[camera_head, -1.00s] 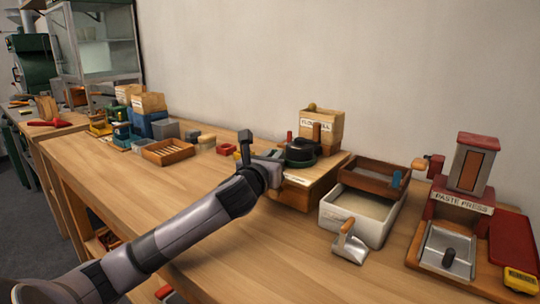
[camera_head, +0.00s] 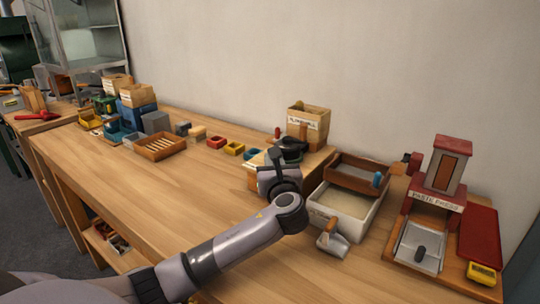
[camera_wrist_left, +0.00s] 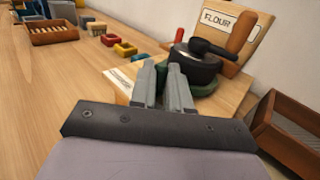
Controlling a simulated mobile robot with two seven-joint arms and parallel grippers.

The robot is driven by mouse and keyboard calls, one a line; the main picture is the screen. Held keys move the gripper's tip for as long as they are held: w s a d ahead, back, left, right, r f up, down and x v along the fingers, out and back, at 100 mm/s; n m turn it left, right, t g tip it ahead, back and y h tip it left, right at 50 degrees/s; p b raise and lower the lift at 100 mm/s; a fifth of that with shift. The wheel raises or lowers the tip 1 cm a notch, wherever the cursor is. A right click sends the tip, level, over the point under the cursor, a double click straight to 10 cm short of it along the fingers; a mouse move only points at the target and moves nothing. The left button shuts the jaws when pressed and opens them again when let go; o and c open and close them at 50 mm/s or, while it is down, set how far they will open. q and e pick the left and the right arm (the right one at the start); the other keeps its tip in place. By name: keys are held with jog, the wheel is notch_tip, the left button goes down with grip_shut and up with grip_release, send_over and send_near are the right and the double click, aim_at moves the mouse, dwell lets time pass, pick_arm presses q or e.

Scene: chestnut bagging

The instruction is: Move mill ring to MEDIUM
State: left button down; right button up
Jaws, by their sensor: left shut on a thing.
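The flour mill (camera_head: 308,125) stands on the bench, a wooden hopper box behind a dark round top. In the left wrist view the mill's black upper part with a handle (camera_wrist_left: 203,62) sits above the dark green mill ring (camera_wrist_left: 207,87). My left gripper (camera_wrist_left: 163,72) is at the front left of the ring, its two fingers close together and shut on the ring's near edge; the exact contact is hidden. In the head view the gripper (camera_head: 283,157) covers much of the ring. The ring's setting marks cannot be read. My right gripper is not in view.
A white tray (camera_head: 351,232) with a scoop (camera_head: 332,242) and a wooden tray (camera_head: 357,190) stand right of the mill. The paste press (camera_head: 440,187) is farther right. Small coloured bins (camera_head: 234,148) and a slatted box (camera_head: 160,157) lie left. The bench front left is clear.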

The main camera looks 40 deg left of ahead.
pick_arm(q)
jog(key=shift+g, duration=0.3)
jog(key=c, duration=1.1)
grip_release()
jog(key=shift+d, duration=0.15)
jog(key=v, duration=0.7)
jog(key=shift+f, duration=0.1)
